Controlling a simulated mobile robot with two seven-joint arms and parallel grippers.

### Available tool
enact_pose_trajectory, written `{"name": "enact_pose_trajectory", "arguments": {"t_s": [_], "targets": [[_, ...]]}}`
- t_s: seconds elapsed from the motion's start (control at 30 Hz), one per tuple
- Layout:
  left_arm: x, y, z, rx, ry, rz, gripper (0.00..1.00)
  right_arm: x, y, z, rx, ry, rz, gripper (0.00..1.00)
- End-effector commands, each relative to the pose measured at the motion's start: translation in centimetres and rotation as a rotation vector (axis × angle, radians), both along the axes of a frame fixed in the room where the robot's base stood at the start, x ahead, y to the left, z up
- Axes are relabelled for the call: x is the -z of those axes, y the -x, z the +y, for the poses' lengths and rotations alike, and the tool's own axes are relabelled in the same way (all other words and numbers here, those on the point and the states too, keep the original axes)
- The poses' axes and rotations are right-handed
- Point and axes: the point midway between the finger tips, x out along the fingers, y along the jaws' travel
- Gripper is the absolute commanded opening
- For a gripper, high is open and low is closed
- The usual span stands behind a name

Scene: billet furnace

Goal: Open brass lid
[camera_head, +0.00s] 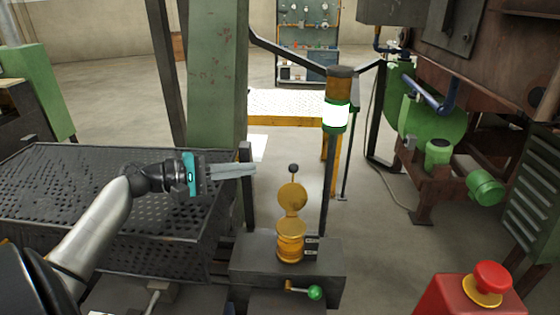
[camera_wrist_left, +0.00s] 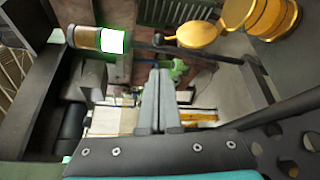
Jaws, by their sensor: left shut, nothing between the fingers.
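The brass lid (camera_head: 292,197) is a round disc standing raised above the brass pot (camera_head: 290,243), with a small dark knob (camera_head: 293,168) above it. The pot sits on a dark metal box (camera_head: 250,262). In the left wrist view the lid (camera_wrist_left: 205,34) and pot (camera_wrist_left: 262,18) show at the upper right, the lid tipped away from the pot's mouth. My left gripper (camera_head: 254,169) is shut and empty, to the left of the lid and slightly higher in the picture, apart from it. Its closed fingers also show in the left wrist view (camera_wrist_left: 158,80). My right gripper is not in view.
A dark perforated table (camera_head: 90,165) lies under my left arm. A post with a lit green-white lamp (camera_head: 337,115) stands just behind the pot. A green-knobbed lever (camera_head: 314,292) juts from the box front. A red button (camera_head: 490,278) sits at lower right, with machinery behind.

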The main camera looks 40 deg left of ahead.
Motion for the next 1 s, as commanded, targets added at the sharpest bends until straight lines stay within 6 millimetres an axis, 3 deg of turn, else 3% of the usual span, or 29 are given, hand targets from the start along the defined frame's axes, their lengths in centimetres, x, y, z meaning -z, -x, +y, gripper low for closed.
{"name": "enact_pose_trajectory", "arguments": {"t_s": [0.17, 0.5, 0.7, 1.0], "targets": [[0.1, -2.2, -1.3, 0.001, 0.001, -0.003, 0.0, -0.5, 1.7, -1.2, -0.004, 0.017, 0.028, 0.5], [0.9, -6.2, -3.7, 0.001, 0.0, -0.002, 0.0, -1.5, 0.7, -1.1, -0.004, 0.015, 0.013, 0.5], [1.2, -7.4, -4.4, 0.0, 0.0, -0.001, 0.0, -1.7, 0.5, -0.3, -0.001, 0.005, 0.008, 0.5], [1.3, -7.6, -4.6, 0.0, -0.001, -0.001, 0.0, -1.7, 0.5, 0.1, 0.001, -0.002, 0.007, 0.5]]}}
